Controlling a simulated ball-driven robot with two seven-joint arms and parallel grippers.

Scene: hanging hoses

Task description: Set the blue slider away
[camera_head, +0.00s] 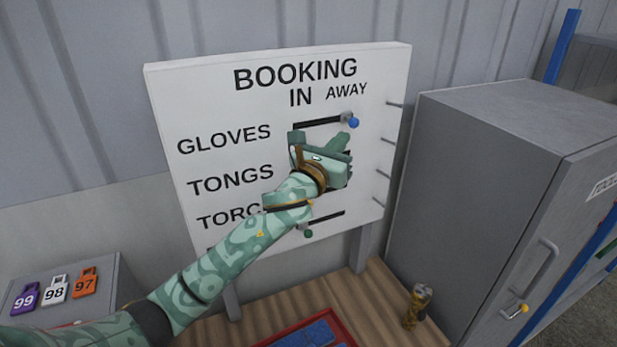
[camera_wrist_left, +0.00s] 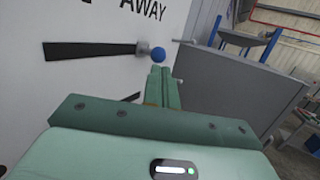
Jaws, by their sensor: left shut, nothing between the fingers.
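The white board (camera_head: 215,95) reads BOOKING, IN and AWAY, with rows for gloves, tongs and a partly hidden third word. The blue slider (camera_head: 353,122) is a round knob at the right end of the top slot, in the gloves row, below AWAY. It also shows in the left wrist view (camera_wrist_left: 158,54), at the right end of its dark slot. My left gripper (camera_head: 346,142) is shut and empty, its fingertips just below the blue knob; I cannot tell whether they touch it. The gripper hides the tongs slot. My right gripper is out of view.
A dark green knob (camera_head: 308,233) sits at the left part of the bottom slot. Pegs stick out along the board's right edge. A grey cabinet (camera_head: 480,150) stands close on the right. A red tray (camera_head: 290,332) and a yellowish cylinder (camera_head: 418,305) are on the wooden bench.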

